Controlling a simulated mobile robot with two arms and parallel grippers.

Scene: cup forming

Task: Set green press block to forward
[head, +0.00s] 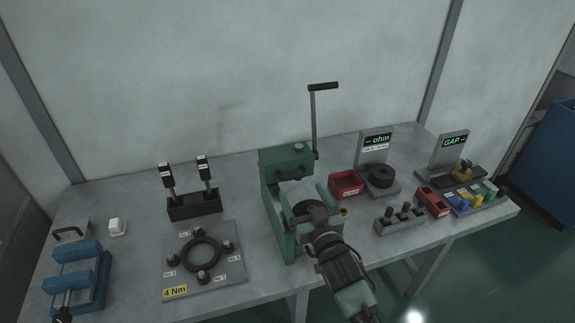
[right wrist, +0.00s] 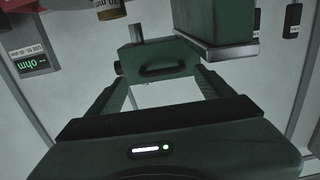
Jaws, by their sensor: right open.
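The green press (head: 272,205) stands near the middle of the table, with a tall grey lever (head: 313,120) on its right side that ends in a black handle. My right gripper (head: 318,212) is at the press's front opening, open, and partly covers a dark round part inside. I cannot tell whether it touches the press. Another green block with a grey edge (right wrist: 213,22) is close in the wrist view. My left gripper is out of view.
Right of the press are a red bin (head: 346,184), an ohm gauge stand (head: 376,145), a holder with black pegs (head: 400,220) and a GAP gauge (head: 450,148). Left are a ring plate (head: 230,238), a driver stand (head: 194,206) and a blue vise (head: 78,275).

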